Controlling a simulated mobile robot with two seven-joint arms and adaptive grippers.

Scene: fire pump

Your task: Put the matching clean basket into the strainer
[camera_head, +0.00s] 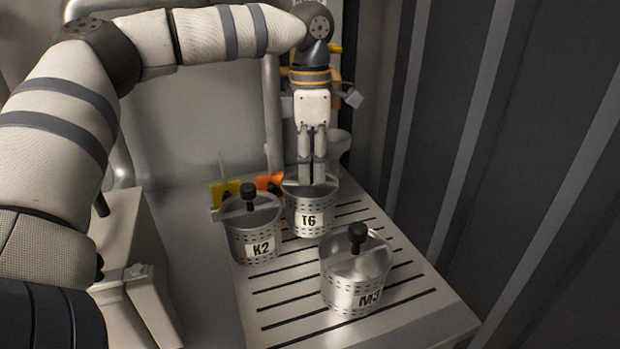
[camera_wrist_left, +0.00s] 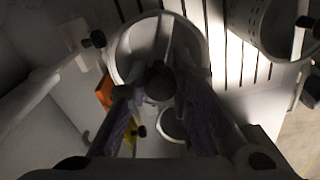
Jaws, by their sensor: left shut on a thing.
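Three perforated metal baskets stand on the slatted surface: K2 (camera_head: 253,236), T6 (camera_head: 310,212) and M3 (camera_head: 354,280). K2 and M3 each show a black knob on top. My left gripper (camera_head: 312,180) points straight down over T6, its fingers shut at the top middle of that basket. In the left wrist view, the fingers (camera_wrist_left: 165,95) close on a dark knob at the crossbar of the round basket T6 (camera_wrist_left: 126,50). T6 appears to rest upright on the surface. The knob of T6 is hidden in the head view. The strainer cannot be made out. My right gripper is not in view.
The slatted drain board (camera_head: 400,318) holds the baskets, with bare room at its front and right. A yellow tag (camera_head: 222,192) and an orange tag (camera_head: 268,182) are behind K2 and T6. A dark ribbed wall (camera_head: 500,150) stands on the right.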

